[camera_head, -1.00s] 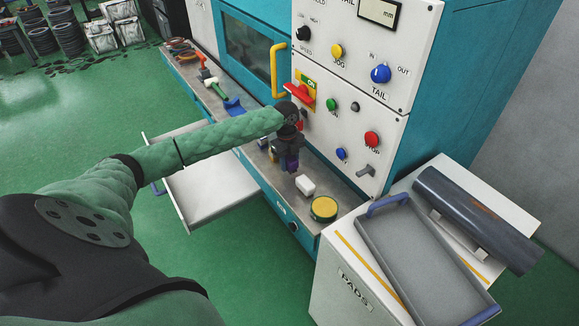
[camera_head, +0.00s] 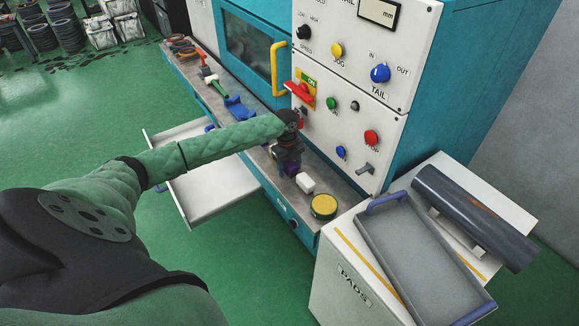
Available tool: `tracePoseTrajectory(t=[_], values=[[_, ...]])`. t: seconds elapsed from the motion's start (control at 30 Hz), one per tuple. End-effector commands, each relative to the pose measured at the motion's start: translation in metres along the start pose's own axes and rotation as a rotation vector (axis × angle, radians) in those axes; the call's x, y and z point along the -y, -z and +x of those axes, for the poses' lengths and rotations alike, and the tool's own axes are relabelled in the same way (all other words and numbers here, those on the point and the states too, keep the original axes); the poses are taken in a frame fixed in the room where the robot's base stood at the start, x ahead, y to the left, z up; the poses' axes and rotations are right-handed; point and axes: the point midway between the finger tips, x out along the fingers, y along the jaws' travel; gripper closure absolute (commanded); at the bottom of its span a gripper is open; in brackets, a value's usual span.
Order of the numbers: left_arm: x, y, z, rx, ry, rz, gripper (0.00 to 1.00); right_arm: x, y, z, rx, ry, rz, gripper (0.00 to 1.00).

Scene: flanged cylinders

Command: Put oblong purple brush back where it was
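My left gripper (camera_head: 288,166) points down over the narrow ledge at the front of the teal machine. A small purple thing, probably the oblong purple brush (camera_head: 291,170), shows at its fingertips, close to the ledge surface. The fingers are small and dark here, so I cannot tell whether they are shut on it or around it. A white block (camera_head: 305,183) lies just to the right of the gripper. My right gripper is not in view.
A round yellow-topped tin (camera_head: 323,206) stands at the ledge's near end. Blue and green-handled tools (camera_head: 218,88) lie farther along. An open drawer (camera_head: 215,190) juts out below. A grey tray (camera_head: 415,262) and dark cylinder (camera_head: 473,215) rest on the white cabinet at right.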

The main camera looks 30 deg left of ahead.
Motion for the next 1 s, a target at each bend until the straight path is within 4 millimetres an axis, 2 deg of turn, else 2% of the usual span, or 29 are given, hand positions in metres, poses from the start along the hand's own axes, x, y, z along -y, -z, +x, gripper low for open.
tracePoseTrajectory(t=[0.27,0.4,0.8,1.0], values=[[0.001,-0.001,-0.009,0.001,0.002,-0.001,0.42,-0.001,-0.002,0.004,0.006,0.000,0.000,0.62],[0.001,-0.001,-0.028,0.002,0.003,0.001,0.42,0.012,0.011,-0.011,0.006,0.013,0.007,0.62],[0.001,0.000,-0.101,0.001,0.002,0.001,0.42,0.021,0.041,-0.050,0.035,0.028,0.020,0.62],[0.000,0.000,-0.119,-0.001,0.000,0.000,0.42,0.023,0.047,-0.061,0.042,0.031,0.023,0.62]])
